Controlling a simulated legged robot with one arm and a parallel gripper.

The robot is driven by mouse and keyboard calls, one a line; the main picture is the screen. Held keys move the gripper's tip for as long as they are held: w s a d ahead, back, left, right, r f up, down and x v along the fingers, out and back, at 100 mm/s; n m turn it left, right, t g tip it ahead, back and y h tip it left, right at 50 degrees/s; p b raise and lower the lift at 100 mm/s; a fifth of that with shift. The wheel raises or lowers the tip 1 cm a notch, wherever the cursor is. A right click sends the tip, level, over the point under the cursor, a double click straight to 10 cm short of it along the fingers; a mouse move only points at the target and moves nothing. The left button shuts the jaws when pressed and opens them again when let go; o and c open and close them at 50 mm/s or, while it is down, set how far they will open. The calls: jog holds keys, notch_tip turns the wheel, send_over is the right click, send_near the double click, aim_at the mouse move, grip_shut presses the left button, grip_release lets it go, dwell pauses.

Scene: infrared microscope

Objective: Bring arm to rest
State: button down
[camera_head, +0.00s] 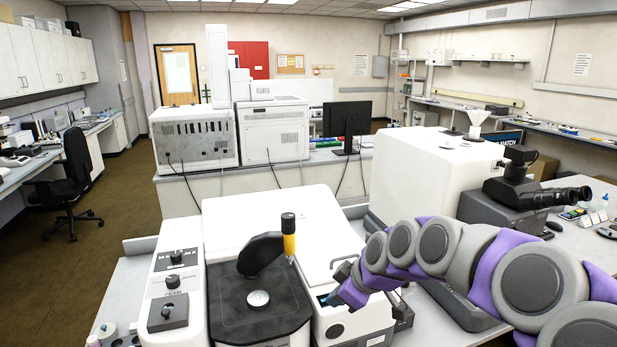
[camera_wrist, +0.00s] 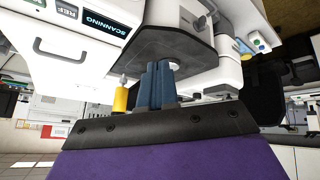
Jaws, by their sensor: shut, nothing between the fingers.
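My purple and grey arm (camera_head: 440,250) reaches in from the lower right of the head view, over the microscope. Its gripper end (camera_head: 347,294) is low over the right side of the instrument; the fingers are hard to make out there. In the wrist view, which is upside down, my gripper (camera_wrist: 160,68) shows two blue fingers together with nothing between them. Beyond them is the black stage (camera_wrist: 140,42). The same stage (camera_head: 235,318) is left of my gripper in the head view, with a small silver disc (camera_head: 258,299) on it.
A yellow-and-black column (camera_head: 289,240) stands over the stage. A grey handle (camera_head: 343,268) is close to my gripper, and a scanning display (camera_wrist: 103,24) shows in the wrist view. A binocular eyepiece unit (camera_head: 520,190) stands behind the arm. Open floor (camera_head: 90,265) lies at the left.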

jog(key=s+d+f+m+g+h, duration=0.1)
jog(key=s+m, duration=0.3)
jog(key=s, duration=0.8)
jog(key=s+d+f+m+g+h, duration=0.2)
jog(key=s+d+f+m+g, duration=0.1)
jog(key=s, duration=0.9)
jog(key=s+d+f+m+g+h, duration=0.2)
jog(key=s+m, duration=0.3)
jog(key=s, duration=0.8)
jog(key=shift+d+m+g, duration=0.3)
jog(key=shift+d, duration=0.35)
dwell(0.7)
